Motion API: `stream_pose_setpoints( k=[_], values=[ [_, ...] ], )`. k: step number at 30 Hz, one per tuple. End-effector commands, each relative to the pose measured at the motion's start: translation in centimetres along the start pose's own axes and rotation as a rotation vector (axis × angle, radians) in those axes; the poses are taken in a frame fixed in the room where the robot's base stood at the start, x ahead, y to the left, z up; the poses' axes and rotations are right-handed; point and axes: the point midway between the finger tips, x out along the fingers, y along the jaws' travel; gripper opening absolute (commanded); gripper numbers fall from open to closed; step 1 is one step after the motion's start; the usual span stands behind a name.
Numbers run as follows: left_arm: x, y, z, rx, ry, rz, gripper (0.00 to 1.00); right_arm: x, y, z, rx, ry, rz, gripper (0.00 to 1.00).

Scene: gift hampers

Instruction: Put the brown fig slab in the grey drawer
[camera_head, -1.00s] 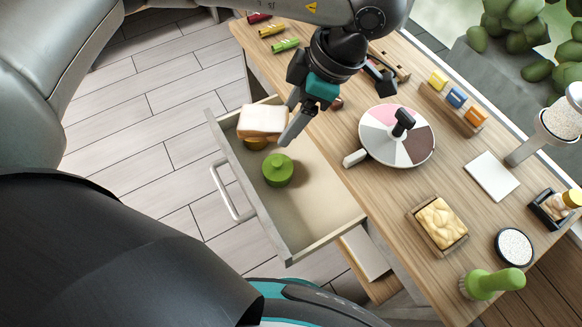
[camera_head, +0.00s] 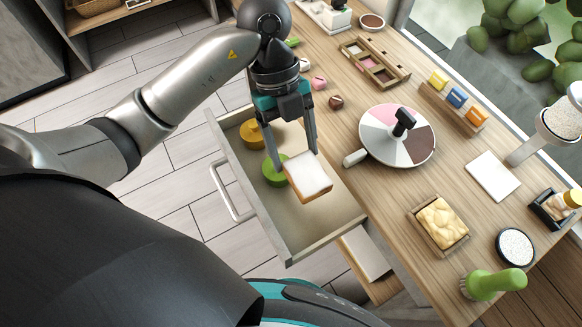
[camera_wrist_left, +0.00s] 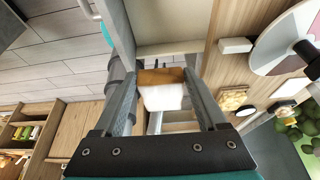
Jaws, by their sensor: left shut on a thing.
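The brown fig slab (camera_head: 309,177) is a squarish block with a white upper face and brown sides. My left gripper (camera_head: 296,160) is shut on it, one finger at either side. The left wrist view shows the slab (camera_wrist_left: 161,88) between the fingertips, brown at one edge and white below. The grey drawer (camera_head: 326,237) is pulled open below the table edge. The slab is over the drawer's opening and looks held above its floor; the exact height is hard to tell. It partly covers a green lidded pot in the drawer. My right gripper is not in view.
In the drawer are the green pot (camera_head: 271,172) and a yellow round item (camera_head: 252,134). The drawer's near end is clear. A turntable with coloured sectors (camera_head: 417,146) stands on the table beside the drawer, its pale handle (camera_head: 355,157) near the edge.

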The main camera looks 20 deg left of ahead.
Motion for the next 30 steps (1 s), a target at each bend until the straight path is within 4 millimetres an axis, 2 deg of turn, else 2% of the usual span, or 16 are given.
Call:
stream_pose_setpoints(
  k=[3,6,10,13,24,30],
  values=[
    [0.7,0.4,0.0,-0.187,-0.002,-0.077,0.1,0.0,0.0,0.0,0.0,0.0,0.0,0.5],
    [1.1,0.5,0.0,-0.298,-0.002,-0.124,0.1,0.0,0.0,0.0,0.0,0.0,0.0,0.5],
    [1.4,0.5,0.1,-0.373,-0.002,-0.157,0.1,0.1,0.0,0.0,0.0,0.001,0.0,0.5],
    [2.6,0.6,0.5,-0.395,0.0,-0.162,0.1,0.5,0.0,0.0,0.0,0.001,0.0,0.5],
    [11.6,0.6,4.3,-0.395,0.0,-0.16,0.1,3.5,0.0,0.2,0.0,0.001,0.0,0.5],
    [15.1,0.6,5.7,-0.391,-0.001,-0.161,0.1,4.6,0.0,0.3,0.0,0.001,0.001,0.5]
  ],
)
